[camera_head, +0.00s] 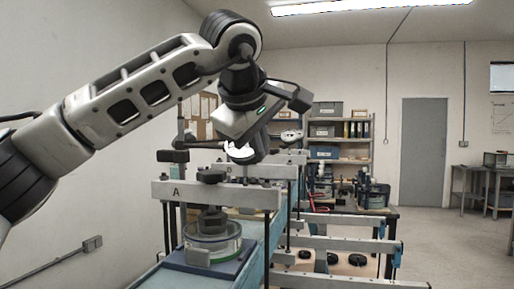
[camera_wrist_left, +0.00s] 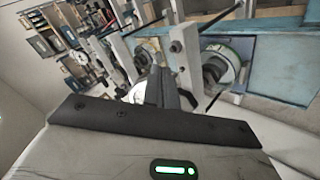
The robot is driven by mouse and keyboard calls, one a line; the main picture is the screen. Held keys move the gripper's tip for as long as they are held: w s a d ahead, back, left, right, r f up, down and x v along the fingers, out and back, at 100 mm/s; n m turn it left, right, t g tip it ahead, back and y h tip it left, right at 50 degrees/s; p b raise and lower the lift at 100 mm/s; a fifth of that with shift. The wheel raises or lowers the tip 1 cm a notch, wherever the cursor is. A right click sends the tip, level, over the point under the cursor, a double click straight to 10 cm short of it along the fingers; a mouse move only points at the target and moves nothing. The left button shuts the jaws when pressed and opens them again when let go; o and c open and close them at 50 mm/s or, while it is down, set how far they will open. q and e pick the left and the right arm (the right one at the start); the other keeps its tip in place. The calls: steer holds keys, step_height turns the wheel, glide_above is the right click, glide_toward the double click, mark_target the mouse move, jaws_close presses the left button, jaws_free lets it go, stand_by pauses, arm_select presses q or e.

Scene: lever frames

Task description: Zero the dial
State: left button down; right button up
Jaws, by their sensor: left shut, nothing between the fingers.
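A small white round face, which looks like the dial (camera_head: 240,150), shows at the lower end of my left arm in the head view, partly covered. It also shows in the left wrist view (camera_wrist_left: 138,93), beside the dark fingers; its reading is too small to tell. My left gripper (camera_head: 246,154) is shut and empty, pointing down above and behind the frame marked A (camera_head: 225,194). In the left wrist view its fingers (camera_wrist_left: 168,88) are together; whether they touch the dial I cannot tell. My right gripper is not in view.
Below frame A's crossbar, a round clear vessel with a green rim (camera_head: 212,245) sits on a blue base (camera_head: 208,262). More frames with crossbars stand behind and to the right. A board with several black knobs (camera_head: 333,262) lies lower right. Shelves (camera_head: 340,140) stand at the back.

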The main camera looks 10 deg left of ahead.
arm_select(q)
steer(key=shift+w+d+r, duration=0.25)
steer(key=shift+w+r, duration=0.15)
steer(key=shift+r, duration=0.05)
steer(key=shift+w+r, duration=0.2)
stand_by(0.4)
steer(key=shift+d, duration=0.35)
steer(key=v, duration=0.6)
steer(key=shift+d+f, duration=0.1)
stand_by(0.3)
